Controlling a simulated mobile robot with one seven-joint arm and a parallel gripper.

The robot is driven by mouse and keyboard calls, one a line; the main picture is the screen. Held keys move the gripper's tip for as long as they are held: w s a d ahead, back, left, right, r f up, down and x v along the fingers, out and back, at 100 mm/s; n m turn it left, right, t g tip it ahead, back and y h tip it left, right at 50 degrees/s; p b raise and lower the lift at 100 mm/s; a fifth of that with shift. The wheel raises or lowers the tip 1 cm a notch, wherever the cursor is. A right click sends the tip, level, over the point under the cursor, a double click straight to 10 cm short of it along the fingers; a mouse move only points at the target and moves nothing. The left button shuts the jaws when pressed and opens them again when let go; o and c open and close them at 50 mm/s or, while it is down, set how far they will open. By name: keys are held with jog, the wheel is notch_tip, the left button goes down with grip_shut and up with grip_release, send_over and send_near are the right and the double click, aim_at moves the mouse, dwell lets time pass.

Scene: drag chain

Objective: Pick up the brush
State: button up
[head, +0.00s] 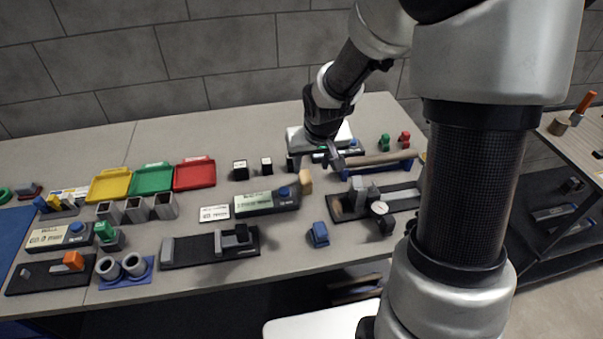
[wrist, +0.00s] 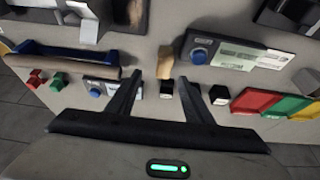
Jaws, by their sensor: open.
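I cannot tell for sure which thing is the brush. A small tan block (head: 305,182) stands beside the grey device with a blue knob on the bench. It also shows in the wrist view (wrist: 165,61), just beyond my fingertips and roughly in line with the gap between them. A long tan wooden handle (head: 378,159) lies along a blue holder (head: 385,167) to the right. In the wrist view this handle (wrist: 88,68) is left of my fingers. My gripper (wrist: 159,80) is open and empty above the bench; in the head view it (head: 318,163) is behind the tan block.
A grey device with a blue knob (head: 266,201) is left of the tan block. Small black cubes (head: 240,170) and yellow, green and red trays (head: 194,173) lie further left. A gauge fixture (head: 379,206) is at the right. Bare bench (head: 285,240) shows in front.

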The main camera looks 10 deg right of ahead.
aim_at(306, 176)
jog(key=x, duration=0.3)
jog(key=shift+w+f, duration=0.1)
jog(key=shift+f, duration=0.05)
jog(key=shift+a+b+x, duration=0.2)
jog(key=shift+b+x, duration=0.05)
jog(key=shift+x, duration=1.1)
jog(key=shift+a+b+x, duration=0.2)
jog(key=shift+b+x, duration=0.05)
jog(key=shift+x, duration=1.05)
jog(key=c, duration=1.1)
